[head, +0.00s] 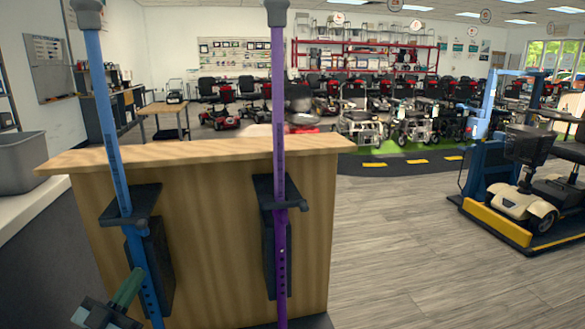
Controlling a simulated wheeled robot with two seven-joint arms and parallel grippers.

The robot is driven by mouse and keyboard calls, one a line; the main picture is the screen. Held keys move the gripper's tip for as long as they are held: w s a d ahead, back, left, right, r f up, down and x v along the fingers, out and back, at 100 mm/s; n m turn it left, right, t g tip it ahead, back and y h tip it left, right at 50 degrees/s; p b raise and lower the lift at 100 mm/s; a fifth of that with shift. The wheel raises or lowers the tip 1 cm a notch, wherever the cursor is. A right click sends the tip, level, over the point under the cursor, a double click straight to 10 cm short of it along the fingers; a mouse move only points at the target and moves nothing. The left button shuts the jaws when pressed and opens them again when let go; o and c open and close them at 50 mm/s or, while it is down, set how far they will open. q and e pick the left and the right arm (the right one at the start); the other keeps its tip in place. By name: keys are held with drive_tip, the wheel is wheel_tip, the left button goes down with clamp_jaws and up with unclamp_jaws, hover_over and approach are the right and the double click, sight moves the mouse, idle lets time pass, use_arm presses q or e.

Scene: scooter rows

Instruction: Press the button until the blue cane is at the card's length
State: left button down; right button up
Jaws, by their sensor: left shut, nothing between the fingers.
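The blue cane (104,110) stands nearly upright at the left, tilted slightly, with its grey top at the upper picture edge. A dark bracket on the wooden counter front holds it. Its lower shaft has a row of small holes. My left gripper (131,284) is at the bottom left, shut and empty, its tip close beside the lower blue shaft; I cannot tell if it touches. I cannot make out the button or the card. My right gripper is not in view.
A purple cane (279,110) stands in a second bracket to the right. The wooden counter (200,155) is directly behind both canes. A grey bin (22,165) sits on a surface at the left. A scooter (525,190) stands on a blue-and-yellow platform at the right; open floor lies between.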

use_arm(q)
drive_tip(key=shift+s+d, duration=0.2)
drive_tip(key=shift+s, duration=0.45)
drive_tip(key=shift+p, duration=0.3)
drive_tip(key=s+d+p, duration=0.1)
drive_tip(key=s+p, duration=0.3)
drive_tip(key=s, duration=0.2)
drive_tip(key=shift+d, duration=0.3)
drive_tip(key=shift+w, duration=0.1)
idle(0.9)
